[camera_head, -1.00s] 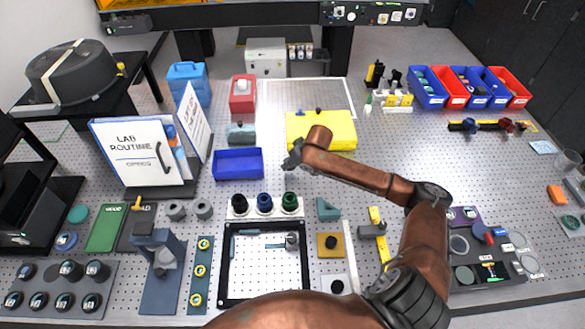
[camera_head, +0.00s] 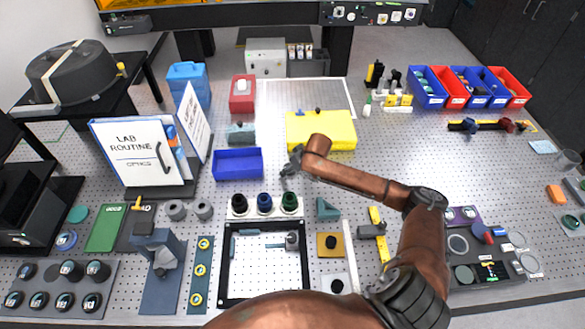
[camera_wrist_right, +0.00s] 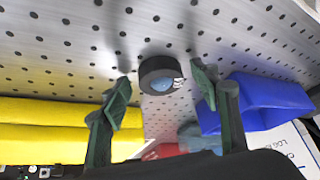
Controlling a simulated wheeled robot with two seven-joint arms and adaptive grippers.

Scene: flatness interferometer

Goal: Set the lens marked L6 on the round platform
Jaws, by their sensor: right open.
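My right gripper (camera_head: 291,163) is over the table between the blue bin and the yellow case. In the right wrist view my right gripper (camera_wrist_right: 165,92) is open, its two dark green fingers apart. A short black cylinder with a blue, glassy round face (camera_wrist_right: 160,76) shows between and beyond the fingertips, against the perforated tabletop. No L6 mark is readable on it, and contact is not visible. Black round lens holders (camera_head: 66,301) with small labels stand in a grey rack at the lower left; their marks are too small to read. I cannot identify the round platform. My left gripper is not in view.
A blue bin (camera_head: 238,164) and a yellow case (camera_head: 320,130) flank the gripper. Three dark knobs on a white holder (camera_head: 265,211) stand nearer, behind a black frame (camera_head: 226,270). A white binder (camera_head: 140,155) stands left.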

